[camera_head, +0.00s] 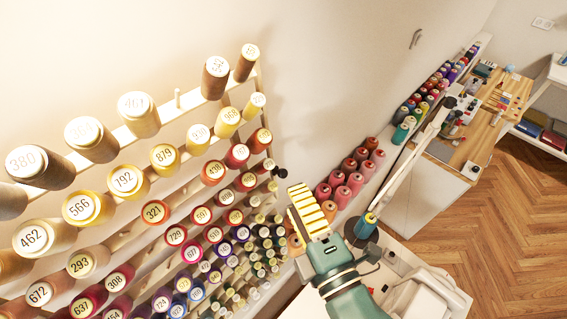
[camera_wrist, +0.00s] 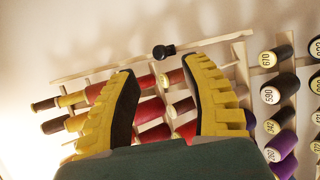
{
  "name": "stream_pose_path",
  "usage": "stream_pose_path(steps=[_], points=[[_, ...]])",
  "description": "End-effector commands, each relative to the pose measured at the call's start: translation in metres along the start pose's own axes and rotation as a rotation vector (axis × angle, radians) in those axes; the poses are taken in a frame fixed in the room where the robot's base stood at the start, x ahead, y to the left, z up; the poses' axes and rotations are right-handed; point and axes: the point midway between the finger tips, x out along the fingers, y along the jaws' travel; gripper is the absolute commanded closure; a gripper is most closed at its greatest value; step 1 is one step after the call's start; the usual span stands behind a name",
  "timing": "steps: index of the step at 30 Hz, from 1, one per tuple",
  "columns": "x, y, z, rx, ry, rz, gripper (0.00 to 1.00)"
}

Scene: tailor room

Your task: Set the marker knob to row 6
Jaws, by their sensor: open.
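A small black knob (camera_head: 281,172), which I take to be the marker knob, sticks out at the right edge of the thread rack. In the wrist view the knob (camera_wrist: 164,51) sits on the rack's pale wooden edge rail, ahead of and between my fingertips. My gripper (camera_head: 300,188) has yellow ribbed fingers and points up toward the rack edge, near the knob. In the wrist view my gripper (camera_wrist: 163,70) is open, with nothing between its fingers, and the knob is just beyond the tips. Row numbers are not readable.
The wooden rack (camera_head: 176,118) holds many numbered spools. A bare peg (camera_head: 178,98) shows in an upper row. A worktable (camera_head: 480,125) is farther back.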

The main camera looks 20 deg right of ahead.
Motion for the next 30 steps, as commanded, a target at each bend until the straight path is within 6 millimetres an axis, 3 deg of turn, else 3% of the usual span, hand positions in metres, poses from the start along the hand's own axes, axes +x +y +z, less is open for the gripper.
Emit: stream_pose_path(steps=[3, 9, 20, 27, 30], points=[[0.029, 0.004, -0.001, -0.001, 0.002, 0.0, 0.53], [0.062, 0.002, 0.0, 0.001, 0.001, 0.0, 0.53], [0.07, -0.001, 0.0, 0.0, 0.0, -0.001, 0.53], [0.069, 0.0, 0.0, 0.0, 0.0, 0.0, 0.96], [0.069, 0.0, 0.0, 0.001, 0.0, 0.0, 1.0]])
